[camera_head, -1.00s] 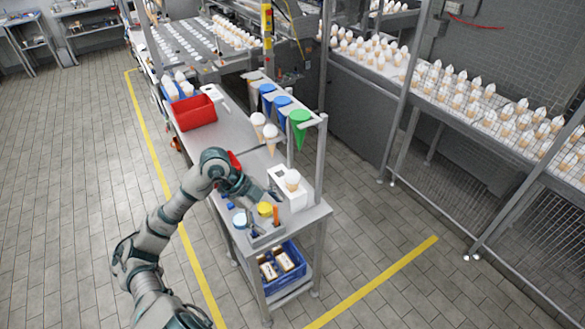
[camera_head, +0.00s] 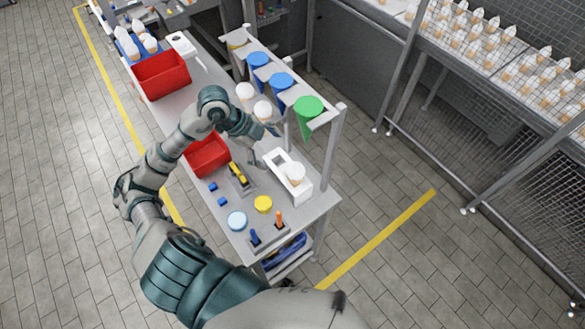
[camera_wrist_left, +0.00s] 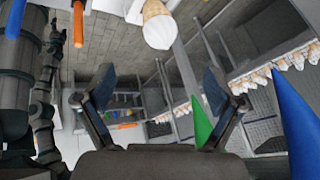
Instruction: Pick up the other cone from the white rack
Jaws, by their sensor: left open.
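The white rack (camera_head: 302,190) stands near the right edge of the table. An ice cream cone with a white top (camera_head: 295,173) sits upright in its near part, and the far part of the rack looks empty. My left gripper (camera_head: 264,140) is open and empty, just beyond the rack's far left end and apart from the cone. In the left wrist view the jaws (camera_wrist_left: 160,84) are spread wide with nothing between them. A cone (camera_wrist_left: 158,22) shows above them there, upside down in the picture. My right gripper is not in view.
Blue and green funnels (camera_head: 309,108) hang on a metal frame close behind my gripper. Red bins (camera_head: 207,155), a yellow disc (camera_head: 263,204), a light blue disc (camera_head: 237,221) and upright tool handles (camera_head: 279,220) occupy the table.

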